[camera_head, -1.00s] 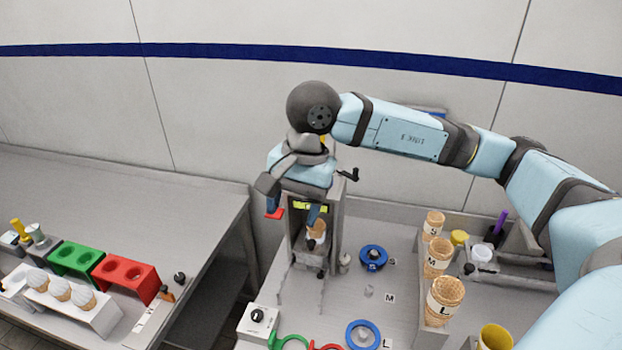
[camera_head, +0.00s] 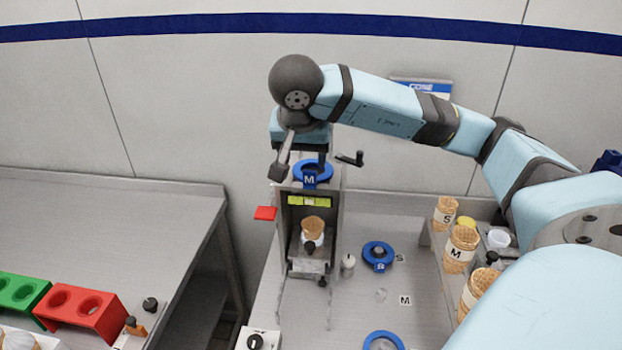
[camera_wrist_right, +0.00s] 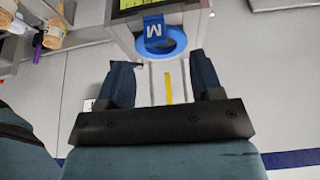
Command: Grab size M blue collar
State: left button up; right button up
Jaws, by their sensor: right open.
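The size M blue collar (camera_head: 312,174) is a ring with a tab marked M. It sits at the top of the grey metal stand (camera_head: 335,230). My right gripper (camera_head: 302,158) is above and behind the collar in the head view. In the wrist view its two dark fingers (camera_wrist_right: 163,75) are spread apart with nothing between them. From these views I cannot tell whether a finger touches the ring. My left gripper is not in view.
A blue S collar (camera_head: 378,250) and a blue L collar (camera_head: 383,336) lie on the right table; the spot by the M label (camera_head: 405,300) is bare. Waffle cones (camera_head: 462,250) stand at the right. The stand holds a cone (camera_head: 313,228) inside. A red tab (camera_head: 265,213) sticks out left.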

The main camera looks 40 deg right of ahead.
aim_at(310, 171)
jog(key=shift+x, duration=1.25)
jog(key=x, duration=0.2)
jog(key=d+x, duration=0.1)
jog(key=x, duration=0.1)
jog(key=shift+s, duration=0.15)
jog(key=shift+d+f, duration=0.1)
jog(key=shift+f, duration=0.35)
jog(key=c, duration=1)
